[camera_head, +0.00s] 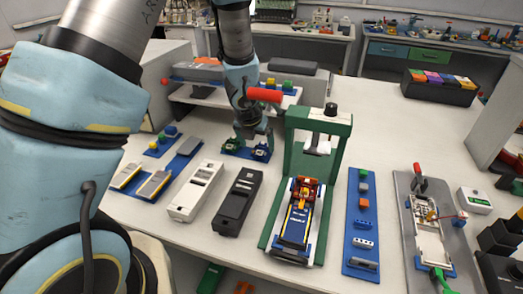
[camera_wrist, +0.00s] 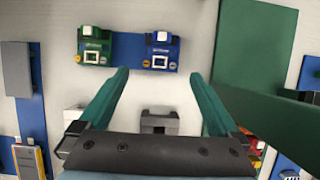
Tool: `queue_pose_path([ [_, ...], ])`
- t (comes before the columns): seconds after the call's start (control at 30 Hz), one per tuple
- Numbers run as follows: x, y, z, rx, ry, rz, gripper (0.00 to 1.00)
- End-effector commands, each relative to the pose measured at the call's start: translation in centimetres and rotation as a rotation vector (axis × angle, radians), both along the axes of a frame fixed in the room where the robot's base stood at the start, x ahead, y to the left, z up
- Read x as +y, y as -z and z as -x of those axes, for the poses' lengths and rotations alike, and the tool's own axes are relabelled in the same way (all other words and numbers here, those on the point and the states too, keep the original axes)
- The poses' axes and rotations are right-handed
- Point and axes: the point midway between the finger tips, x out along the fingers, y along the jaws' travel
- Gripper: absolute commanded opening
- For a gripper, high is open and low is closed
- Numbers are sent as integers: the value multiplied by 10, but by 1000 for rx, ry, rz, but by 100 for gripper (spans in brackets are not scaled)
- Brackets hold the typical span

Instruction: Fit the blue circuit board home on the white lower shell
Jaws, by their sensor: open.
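The blue circuit board (camera_wrist: 162,51) sits at the right of a small blue tray (camera_wrist: 127,46), with a green board (camera_wrist: 95,45) beside it. The tray also shows in the head view (camera_head: 237,150), where the blue board (camera_head: 262,153) is small and close to my gripper (camera_head: 255,137). In the wrist view my gripper (camera_wrist: 159,75) is open and empty, its fingertips just short of the blue board in the picture. The white shell (camera_head: 198,190) lies on the table left of a black shell (camera_head: 238,200). Only an end of the white shell (camera_wrist: 73,115) shows in the wrist view.
A green press frame (camera_head: 340,130) stands close to the right of my gripper, with a red handle (camera_head: 265,95) beside my wrist. A blue strip with blocks (camera_head: 361,215) and a grey tray (camera_head: 405,210) lie further right. Flat parts on blue trays (camera_head: 155,184) lie left.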

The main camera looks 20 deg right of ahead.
Motion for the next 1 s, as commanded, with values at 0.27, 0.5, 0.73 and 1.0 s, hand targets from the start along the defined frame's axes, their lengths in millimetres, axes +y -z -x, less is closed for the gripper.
queue_pose_path([
  [0.27,-8,30,-9,1,0,-2,98],
  [0.5,-9,32,-10,-1,0,-1,98],
  [0.73,-8,32,-10,0,-1,0,77],
  [1.0,-8,32,-10,0,-1,-1,46],
])
